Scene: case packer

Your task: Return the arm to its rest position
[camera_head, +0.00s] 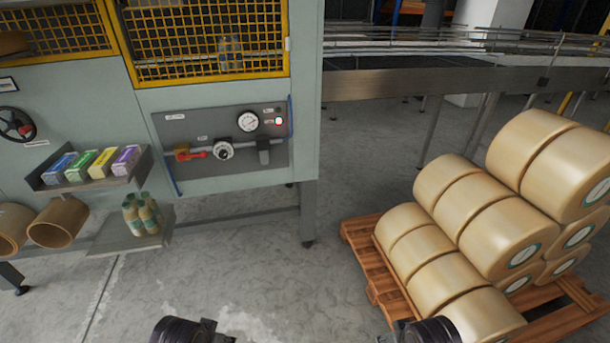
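At the bottom edge of the head view, the dark end of my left arm with my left gripper (190,331) shows just left of the middle. The dark end of my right arm with my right gripper (425,331) shows right of the middle, in front of the pallet's near side. Both are cut off by the frame edge. No fingers can be made out, so whether they are open or shut is hidden. I see nothing held in either one.
A grey-green machine (235,90) stands at the left, with a gauge panel (180,125), a shelf of coloured boxes (60,186) and a lower shelf (115,236) with bottles (141,214). A wooden pallet (360,237) of large rolls (455,283) fills the right. Floor (285,275) between is clear.

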